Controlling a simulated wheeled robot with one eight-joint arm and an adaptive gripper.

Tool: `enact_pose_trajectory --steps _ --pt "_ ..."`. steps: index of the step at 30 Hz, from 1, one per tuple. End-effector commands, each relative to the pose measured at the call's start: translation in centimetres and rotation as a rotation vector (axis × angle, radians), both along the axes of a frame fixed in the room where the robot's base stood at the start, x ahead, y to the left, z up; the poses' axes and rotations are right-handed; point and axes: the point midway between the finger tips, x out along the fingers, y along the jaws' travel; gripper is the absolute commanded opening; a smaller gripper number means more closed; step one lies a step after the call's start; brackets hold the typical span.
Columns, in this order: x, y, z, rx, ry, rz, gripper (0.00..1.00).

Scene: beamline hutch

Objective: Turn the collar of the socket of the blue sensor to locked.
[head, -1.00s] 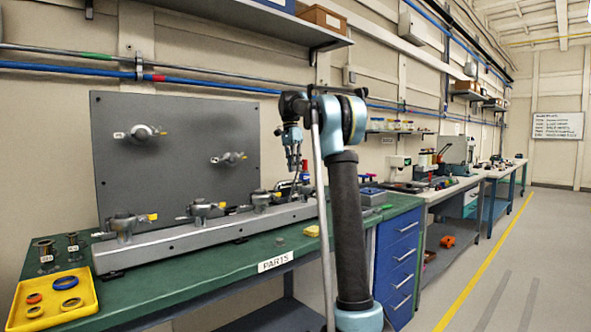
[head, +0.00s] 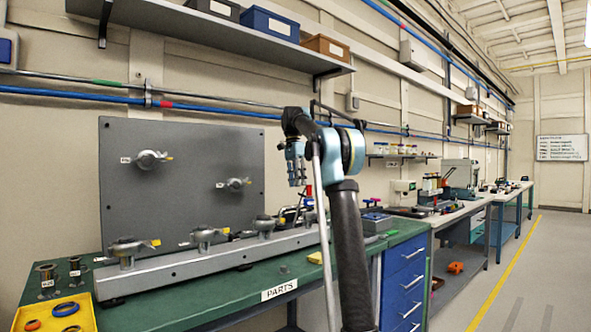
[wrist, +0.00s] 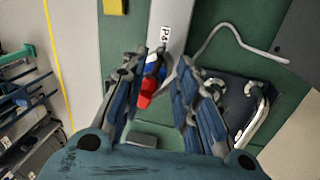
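My gripper (head: 297,181) hangs fingers down above the right end of the grey rail (head: 190,264). In the wrist view its fingers (wrist: 158,92) are open and apart, with nothing between the tips. A small blue part (wrist: 152,69) with white on it shows below, between the fingers. I cannot tell for certain that the blue part is the blue sensor. Its socket collar and lock position cannot be made out. Other sockets with collars, such as one (head: 203,236), stand along the rail.
A grey panel (head: 190,200) with two sockets stands behind the rail. A yellow tray (head: 88,320) with rings is at the front left. Another dark blue item (wrist: 238,105) with a pale cable lies right of the fingers in the wrist view.

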Motion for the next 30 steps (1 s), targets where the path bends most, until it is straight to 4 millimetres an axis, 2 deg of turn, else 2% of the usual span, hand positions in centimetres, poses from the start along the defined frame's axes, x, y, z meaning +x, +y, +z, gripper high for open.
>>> enact_pose_trajectory --steps 9,15,21,30 --pt "0.8 0.4 4.4 0.000 0.000 0.001 0.28" --pt "1.1 0.6 6.1 0.001 0.001 0.001 0.28" --pt "1.2 0.7 7.0 0.001 0.001 0.001 0.28" --pt "1.2 0.7 7.1 0.001 0.001 0.001 0.28"
